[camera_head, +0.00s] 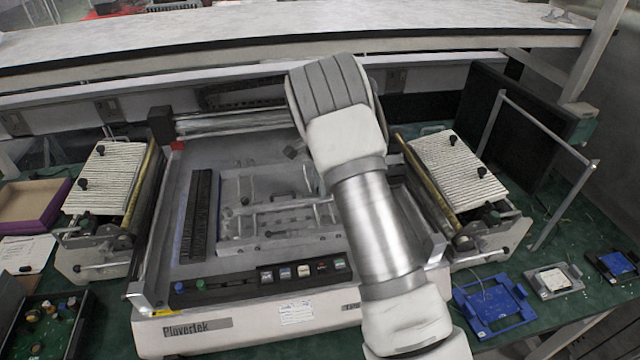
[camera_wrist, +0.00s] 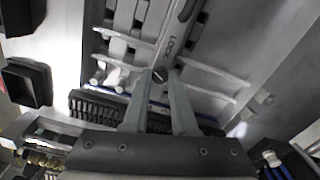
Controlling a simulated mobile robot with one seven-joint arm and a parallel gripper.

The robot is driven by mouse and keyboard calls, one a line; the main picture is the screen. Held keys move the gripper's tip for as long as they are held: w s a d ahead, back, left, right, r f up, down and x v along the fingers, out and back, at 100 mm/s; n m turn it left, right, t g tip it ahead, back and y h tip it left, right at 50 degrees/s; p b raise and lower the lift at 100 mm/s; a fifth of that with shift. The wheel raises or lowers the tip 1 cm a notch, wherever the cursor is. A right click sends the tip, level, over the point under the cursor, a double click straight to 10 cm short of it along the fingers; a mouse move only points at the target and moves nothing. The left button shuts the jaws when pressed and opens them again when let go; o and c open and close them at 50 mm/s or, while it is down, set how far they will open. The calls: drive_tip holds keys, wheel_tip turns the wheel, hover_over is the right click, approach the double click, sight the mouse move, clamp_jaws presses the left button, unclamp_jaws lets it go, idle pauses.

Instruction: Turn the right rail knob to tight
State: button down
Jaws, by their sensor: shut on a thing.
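My gripper (camera_wrist: 162,80) shows in the wrist view with its two fingers close together. Between the fingertips is a small round dark knob (camera_wrist: 159,76), and the fingers are shut on it. It sits at the end of a grey rail (camera_wrist: 178,30) marked "LOCK". The fingers hide part of the knob, and I cannot tell how tight it is. In the head view my arm reaches over the right side of the Plovertek machine (camera_head: 250,325) and hides my gripper and the held knob. The machine's inner rail frame (camera_head: 285,235) shows left of my arm.
Ribbed feeder units stand left (camera_head: 105,180) and right (camera_head: 455,170) of the machine. A blue fixture (camera_head: 492,305) lies on the green bench at right. A parts tray (camera_head: 45,325) is at lower left. A shelf (camera_head: 230,35) crosses behind. A black strip (camera_head: 200,215) lies inside the machine.

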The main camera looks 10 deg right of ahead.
drive_tip(key=c, duration=0.7)
unclamp_jaws()
wheel_tip(320, 180, up, 18)
drive_tip(key=shift+f, duration=0.25)
